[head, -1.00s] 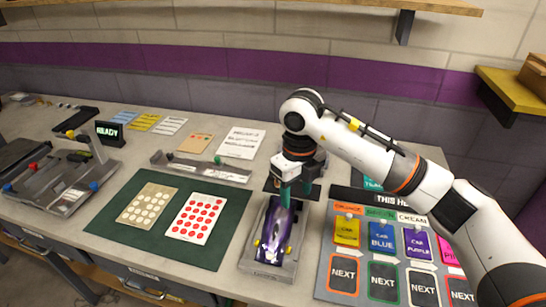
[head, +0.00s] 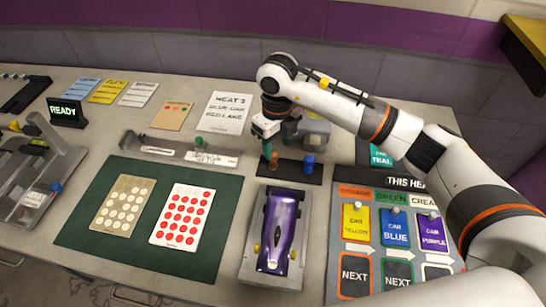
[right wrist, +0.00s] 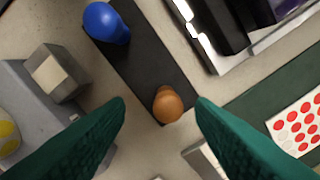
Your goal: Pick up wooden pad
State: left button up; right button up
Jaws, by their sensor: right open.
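The wooden pad looks like a small orange-brown wooden peg with a rounded top (right wrist: 167,104). It stands at one end of a black strip (head: 290,170), and in the head view the peg (head: 274,158) is at the strip's left end. My right gripper (right wrist: 160,106) is open, and the peg shows between its teal fingertips, with gaps on both sides. In the head view the right gripper (head: 271,152) is right at the peg and partly covers it. I cannot tell whether a finger touches it. My left gripper is not in view.
A blue peg (head: 308,163) stands on the same strip, to the right. A purple car (head: 281,225) sits in a grey tray in front. A grey block fixture (head: 317,132) stands just behind. A green mat (head: 100,222) with dotted cards lies at left.

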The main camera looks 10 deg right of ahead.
aim_at(273, 152)
jog(key=shift+f, duration=0.3)
jog(key=f+p, duration=0.1)
jog(key=f, duration=0.1)
jog(key=a+f, duration=0.1)
jog(key=f, duration=0.1)
jog(key=shift+f+p, duration=0.15)
jog(key=shift+p, duration=0.25)
jog(key=shift+w+f, duration=0.1)
jog(key=shift+f, duration=0.2)
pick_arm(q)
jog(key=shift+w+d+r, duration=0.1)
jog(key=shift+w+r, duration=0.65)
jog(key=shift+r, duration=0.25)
pick_arm(e)
jog(key=shift+c, duration=0.8)
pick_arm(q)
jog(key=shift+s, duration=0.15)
pick_arm(e)
jog(key=c, duration=0.9)
